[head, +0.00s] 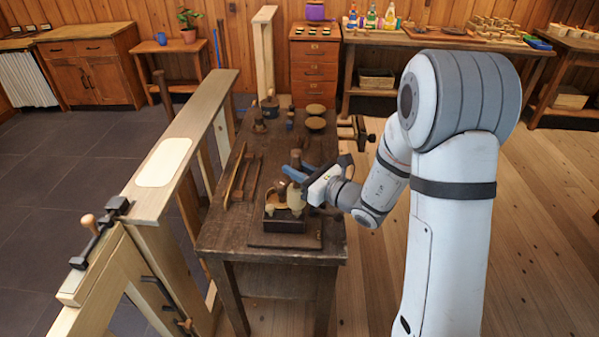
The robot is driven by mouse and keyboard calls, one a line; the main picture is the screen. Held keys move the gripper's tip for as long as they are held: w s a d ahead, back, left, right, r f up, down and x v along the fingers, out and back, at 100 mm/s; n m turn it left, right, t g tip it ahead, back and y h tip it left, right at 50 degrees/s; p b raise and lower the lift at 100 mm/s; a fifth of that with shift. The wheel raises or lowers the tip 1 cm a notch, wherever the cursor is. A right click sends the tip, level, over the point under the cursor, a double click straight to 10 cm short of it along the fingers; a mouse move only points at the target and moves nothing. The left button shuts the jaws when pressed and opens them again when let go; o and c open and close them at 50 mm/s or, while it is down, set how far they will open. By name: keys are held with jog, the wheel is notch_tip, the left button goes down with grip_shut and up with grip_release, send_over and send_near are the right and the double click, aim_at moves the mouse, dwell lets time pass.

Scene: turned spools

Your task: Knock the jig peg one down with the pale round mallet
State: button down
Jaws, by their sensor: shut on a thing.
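My gripper (292,179) is above the front part of the dark wooden bench (225,232), shut on what looks like the pale round mallet. The mallet's pale rounded body (295,196) shows just below the blue fingers, and a brown upright piece, perhaps its handle, sticks up above them. Below is a small dark box-like jig (283,225) with a light peg (270,210) at its left front. Other small pegs in it are too small to tell apart, and I cannot tell which is peg one. The mallet and gripper hide part of the jig. I cannot tell whether the mallet touches it.
Long wooden strips (237,175) lie left of the jig. Round discs (315,124) and small pots stand at the bench's far end. A vise (357,133) juts from its right side. A tall pale wooden frame (185,120) stands close on the left.

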aim_at(297, 188)
jog(key=shift+r, duration=0.6)
jog(key=shift+f, duration=0.15)
notch_tip(297, 188, down, 4)
jog(key=b, duration=0.4)
jog(key=shift+r+p, duration=0.95)
jog(key=shift+r, duration=0.75)
